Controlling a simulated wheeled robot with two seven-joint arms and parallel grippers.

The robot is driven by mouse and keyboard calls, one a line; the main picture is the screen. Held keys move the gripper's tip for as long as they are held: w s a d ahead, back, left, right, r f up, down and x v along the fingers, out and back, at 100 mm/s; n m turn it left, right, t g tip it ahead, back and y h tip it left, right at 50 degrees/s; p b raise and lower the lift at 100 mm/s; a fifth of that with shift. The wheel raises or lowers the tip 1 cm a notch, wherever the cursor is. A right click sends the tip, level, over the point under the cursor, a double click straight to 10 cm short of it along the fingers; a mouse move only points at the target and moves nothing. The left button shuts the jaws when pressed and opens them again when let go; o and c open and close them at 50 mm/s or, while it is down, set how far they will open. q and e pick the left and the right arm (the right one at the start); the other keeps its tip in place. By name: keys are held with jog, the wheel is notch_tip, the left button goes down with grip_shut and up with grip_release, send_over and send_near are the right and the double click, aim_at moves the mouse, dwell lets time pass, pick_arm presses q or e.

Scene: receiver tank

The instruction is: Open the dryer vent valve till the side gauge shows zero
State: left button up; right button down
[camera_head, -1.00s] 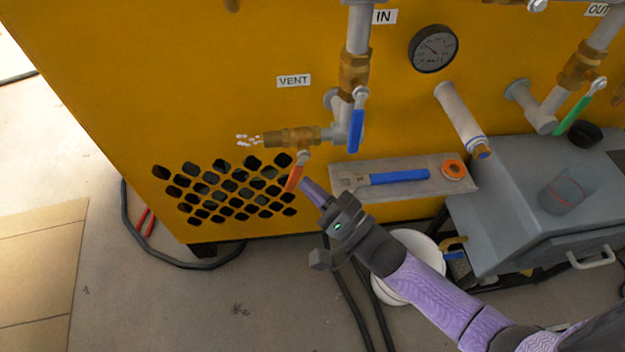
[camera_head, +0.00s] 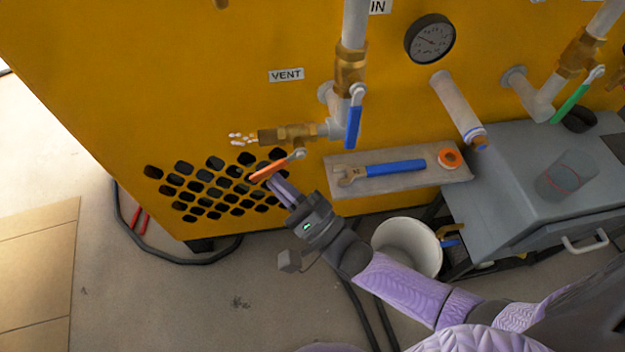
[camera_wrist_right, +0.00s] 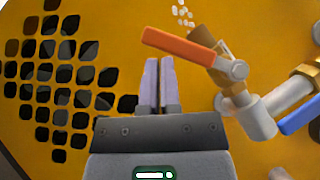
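The vent valve (camera_head: 290,134) is a brass valve below the VENT label (camera_head: 286,75) on the yellow panel. Its orange handle (camera_head: 270,168) points left and slightly down from the pivot. It also shows in the wrist view (camera_wrist_right: 180,46). White flecks (camera_head: 241,138) show at the valve's open left end. My right gripper (camera_head: 272,183) is at the handle's free end, its fingers nearly together with nothing between them. In the wrist view the fingertips (camera_wrist_right: 160,60) sit just below the handle; contact is unclear. The round gauge (camera_head: 430,38) has a needle too small to read. My left gripper is out of view.
A blue-handled valve (camera_head: 354,118) stands right of the vent valve. A shelf (camera_head: 400,184) below holds a blue wrench (camera_head: 385,168) and an orange ring (camera_head: 449,158). A white bucket (camera_head: 408,245) stands on the floor; a grey box (camera_head: 520,185) is at right.

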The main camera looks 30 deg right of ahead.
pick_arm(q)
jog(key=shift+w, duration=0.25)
pick_arm(e)
jog(key=shift+w+a+r, duration=0.1)
jog(key=shift+a+r, duration=0.15)
jog(key=shift+a, duration=0.1)
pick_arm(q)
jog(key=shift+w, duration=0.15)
pick_arm(e)
jog(key=shift+a, duration=0.1)
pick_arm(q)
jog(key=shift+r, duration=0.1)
